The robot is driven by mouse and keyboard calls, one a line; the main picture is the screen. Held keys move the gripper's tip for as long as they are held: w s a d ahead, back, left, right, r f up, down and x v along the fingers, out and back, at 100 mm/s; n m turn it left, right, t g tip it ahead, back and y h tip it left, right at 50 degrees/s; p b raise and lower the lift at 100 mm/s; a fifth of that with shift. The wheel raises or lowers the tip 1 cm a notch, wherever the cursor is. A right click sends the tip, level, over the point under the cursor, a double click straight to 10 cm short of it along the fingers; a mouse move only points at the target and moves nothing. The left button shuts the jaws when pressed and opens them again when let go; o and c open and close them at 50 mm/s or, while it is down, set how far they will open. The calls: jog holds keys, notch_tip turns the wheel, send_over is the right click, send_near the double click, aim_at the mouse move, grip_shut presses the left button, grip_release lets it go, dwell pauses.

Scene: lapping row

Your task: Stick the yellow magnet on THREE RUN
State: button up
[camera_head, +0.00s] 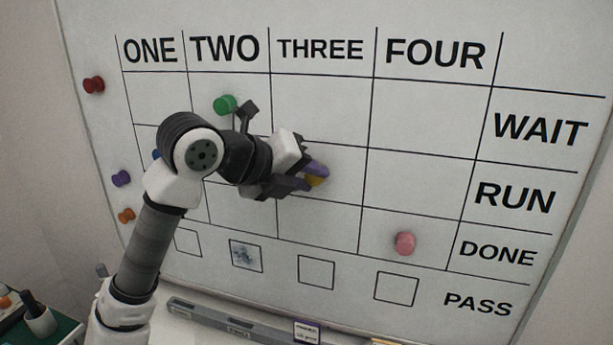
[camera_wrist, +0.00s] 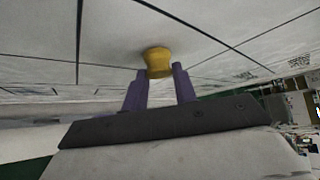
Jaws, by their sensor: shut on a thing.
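The yellow magnet (camera_head: 316,181) is between the purple fingertips of my gripper (camera_head: 314,175), mostly covered by them in the head view. In the wrist view the yellow magnet (camera_wrist: 157,60) stands out past the fingertips (camera_wrist: 160,73), its far end at the white board surface; it seems to touch, though a tiny gap cannot be ruled out. My gripper is shut on it. In the head view, the magnet appears over the cell under THREE (camera_head: 320,49) in the row of RUN (camera_head: 513,196). My arm covers part of the board to the left.
A green magnet (camera_head: 225,104) sits under TWO in the WAIT row. A pink magnet (camera_head: 405,243) is under FOUR in the DONE row. Red (camera_head: 93,85), purple (camera_head: 121,178) and orange (camera_head: 126,215) magnets sit on the left margin. A ledge (camera_head: 235,322) runs below the board.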

jog(key=o, duration=1)
